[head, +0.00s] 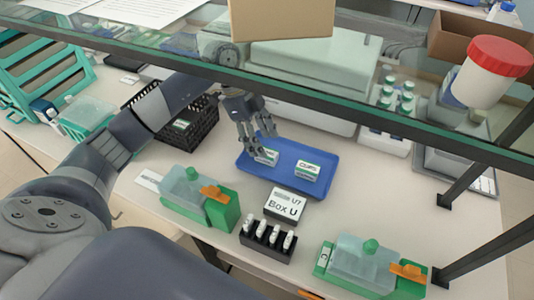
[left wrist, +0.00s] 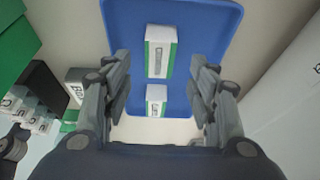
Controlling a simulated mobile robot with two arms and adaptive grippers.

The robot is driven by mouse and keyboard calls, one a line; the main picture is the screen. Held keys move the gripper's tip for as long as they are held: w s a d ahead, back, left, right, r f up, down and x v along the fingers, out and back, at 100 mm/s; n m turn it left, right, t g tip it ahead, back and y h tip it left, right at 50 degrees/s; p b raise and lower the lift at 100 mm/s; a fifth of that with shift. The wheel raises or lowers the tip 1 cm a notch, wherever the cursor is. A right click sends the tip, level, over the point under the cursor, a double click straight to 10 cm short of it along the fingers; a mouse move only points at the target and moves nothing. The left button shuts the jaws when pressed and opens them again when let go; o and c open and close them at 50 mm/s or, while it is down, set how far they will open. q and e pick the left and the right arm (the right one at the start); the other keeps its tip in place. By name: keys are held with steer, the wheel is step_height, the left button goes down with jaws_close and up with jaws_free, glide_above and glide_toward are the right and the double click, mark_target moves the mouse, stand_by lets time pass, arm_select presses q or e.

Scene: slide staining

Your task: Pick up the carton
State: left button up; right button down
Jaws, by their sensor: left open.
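Two small white-and-green cartons lie in a blue tray (head: 325,160). The left carton (head: 266,157) is right below my left gripper (head: 257,136), and the right carton (head: 308,172) lies apart from it. My left gripper is open and empty, fingers pointing down. In the left wrist view the open fingers (left wrist: 160,62) stand on both sides of a carton (left wrist: 157,55), with another carton (left wrist: 156,98) lower between them. I cannot tell whether the fingers touch anything. My right gripper is not in view.
A glass shelf (head: 400,122) hangs over the back of the bench, with a brown box (head: 282,18) above. A black basket (head: 190,138) stands left of the tray. Box U (head: 286,204), a black slide rack (head: 267,243) and green-based holders (head: 228,215) stand in front.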

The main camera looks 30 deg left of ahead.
mark_target(267, 152)
arm_select(q)
steer(key=p+x, duration=0.1)
steer(key=x, duration=0.3)
steer(key=shift+f+p, duration=0.3)
steer(key=shift+f, duration=0.3)
steer(key=shift+c, duration=0.8)
steer(key=shift+s, duration=0.1)
steer(key=c, duration=0.9)
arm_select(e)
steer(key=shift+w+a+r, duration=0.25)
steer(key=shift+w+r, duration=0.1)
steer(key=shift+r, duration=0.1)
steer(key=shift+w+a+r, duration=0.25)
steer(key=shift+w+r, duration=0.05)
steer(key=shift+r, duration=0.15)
